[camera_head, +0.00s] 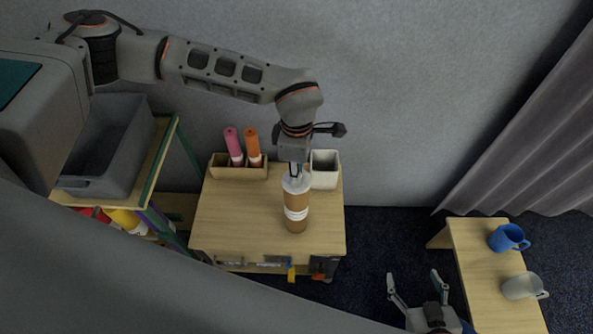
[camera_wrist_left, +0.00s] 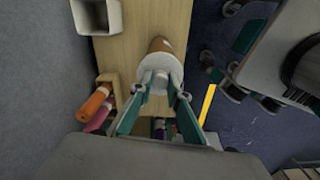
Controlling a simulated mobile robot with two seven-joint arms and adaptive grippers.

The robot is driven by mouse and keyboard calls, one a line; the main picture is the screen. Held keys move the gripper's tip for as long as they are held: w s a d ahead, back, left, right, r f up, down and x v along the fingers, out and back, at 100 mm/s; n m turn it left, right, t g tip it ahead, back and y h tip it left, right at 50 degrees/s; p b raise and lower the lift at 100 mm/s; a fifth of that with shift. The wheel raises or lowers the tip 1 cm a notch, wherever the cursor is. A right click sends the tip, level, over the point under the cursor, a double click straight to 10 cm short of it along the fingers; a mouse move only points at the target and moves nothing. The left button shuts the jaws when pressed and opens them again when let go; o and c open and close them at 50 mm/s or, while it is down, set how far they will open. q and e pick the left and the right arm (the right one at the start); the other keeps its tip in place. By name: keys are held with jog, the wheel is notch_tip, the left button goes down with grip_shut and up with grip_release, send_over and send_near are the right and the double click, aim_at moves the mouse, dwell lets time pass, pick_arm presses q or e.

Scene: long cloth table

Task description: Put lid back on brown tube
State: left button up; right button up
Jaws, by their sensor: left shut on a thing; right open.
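The brown tube (camera_head: 297,222) with a white band stands upright on the small wooden table. The white lid (camera_head: 296,184) is at its top end, in line with it; I cannot tell whether it is fully seated. My left gripper (camera_head: 295,172) comes from above and is shut on the lid. In the left wrist view the gripper's fingers (camera_wrist_left: 160,91) close around the middle of the lid (camera_wrist_left: 166,66), with part of the brown tube (camera_wrist_left: 160,45) showing beyond it. My right gripper (camera_head: 414,283) is open and empty, low at the right.
A wooden holder (camera_head: 240,172) with pink (camera_head: 233,143) and orange (camera_head: 252,143) tubes and a white square container (camera_head: 325,168) stand at the table's back. A shelf with a grey bin (camera_head: 108,140) is left. Blue (camera_head: 508,238) and pale (camera_head: 521,287) mugs sit on a right-hand bench.

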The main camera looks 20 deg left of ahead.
jog(key=shift+s+f, duration=0.15)
jog(key=shift+s, duration=0.2)
jog(key=shift+w, duration=0.1)
pick_arm(q)
jog(key=shift+f, duration=0.15)
pick_arm(e)
jog(key=shift+w+r, duration=0.4)
jog(key=shift+w, duration=0.05)
pick_arm(q)
jog(key=shift+p, duration=0.3)
pick_arm(e)
jog(key=shift+s, duration=0.4)
jog(key=shift+w, duration=0.15)
pick_arm(q)
jog(key=o, duration=0.9)
pick_arm(e)
jog(key=shift+w+r, duration=0.25)
jog(key=shift+w, duration=0.1)
